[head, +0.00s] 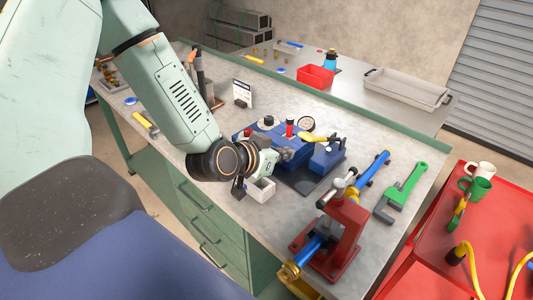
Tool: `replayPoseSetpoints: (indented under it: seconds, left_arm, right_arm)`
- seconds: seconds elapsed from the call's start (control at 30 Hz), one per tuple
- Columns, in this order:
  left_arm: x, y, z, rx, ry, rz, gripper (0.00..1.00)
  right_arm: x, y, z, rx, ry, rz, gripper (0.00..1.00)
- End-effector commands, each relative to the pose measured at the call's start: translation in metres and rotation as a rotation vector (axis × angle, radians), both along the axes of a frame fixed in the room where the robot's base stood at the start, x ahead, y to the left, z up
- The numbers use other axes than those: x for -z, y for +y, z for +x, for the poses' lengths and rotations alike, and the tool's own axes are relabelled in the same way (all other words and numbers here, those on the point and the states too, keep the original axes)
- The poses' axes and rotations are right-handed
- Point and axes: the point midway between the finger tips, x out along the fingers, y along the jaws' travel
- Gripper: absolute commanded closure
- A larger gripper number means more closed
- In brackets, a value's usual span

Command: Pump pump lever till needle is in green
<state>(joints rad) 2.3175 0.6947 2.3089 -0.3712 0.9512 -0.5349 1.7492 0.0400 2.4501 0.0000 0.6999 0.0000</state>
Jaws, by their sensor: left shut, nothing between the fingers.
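A blue pump unit (325,159) stands on a dark mat on the grey workbench, near the middle of the head view. A round white-faced gauge (306,124) sits at its back; its needle and green zone are too small to read. A yellow lever handle (313,138), which looks like the pump lever, lies across the unit's top right, close to level. My left gripper (287,153) is shut and empty, at the front left of the unit, a little left of the lever. I cannot tell whether it touches the unit. My right gripper is not in view.
A red stand (340,232) holds a blue pipe (372,168) at the bench's front right, beside a green wrench (402,191). A red bin (315,76) and grey tray (408,89) are behind. A red cart (420,264) stands right.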

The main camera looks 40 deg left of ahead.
Motion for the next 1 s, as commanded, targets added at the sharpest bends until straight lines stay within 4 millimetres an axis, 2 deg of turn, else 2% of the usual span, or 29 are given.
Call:
replayPoseSetpoints:
  seconds: [0.6,1.0]
  left_arm:
    - [-0.021,0.007,-0.050,-0.002,-0.003,-0.004,1.00]
    - [-0.022,0.008,-0.059,0.001,-0.004,0.001,1.00]
  right_arm:
    - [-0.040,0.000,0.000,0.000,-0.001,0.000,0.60]
    - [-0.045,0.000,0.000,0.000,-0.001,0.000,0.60]
